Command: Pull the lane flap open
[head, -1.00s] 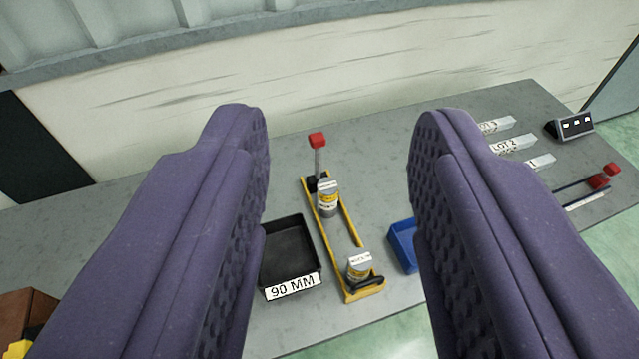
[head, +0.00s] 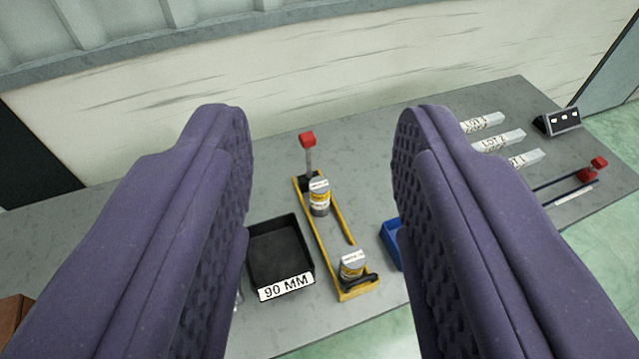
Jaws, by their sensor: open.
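My gripper (head: 322,130) is open and empty, its two purple padded fingers spread wide in the near foreground. Between them, farther off on the grey table, lies a yellow lane (head: 318,238) with two rails. One grey can with a yellow and white label (head: 319,197) stands at its far end, and another can (head: 352,264) stands at its near end. A dark handle-like piece (head: 362,281) sits at the near end; I cannot tell if it is the flap. A lever with a red knob (head: 307,139) stands upright at the far end.
A black tray marked 90 MM (head: 280,250) is left of the lane. A blue tray (head: 391,246), partly hidden by the right finger, is on the right. Labelled grey blocks (head: 497,141), a red-ended slide (head: 597,164) and a dark switch box (head: 562,122) lie farther right.

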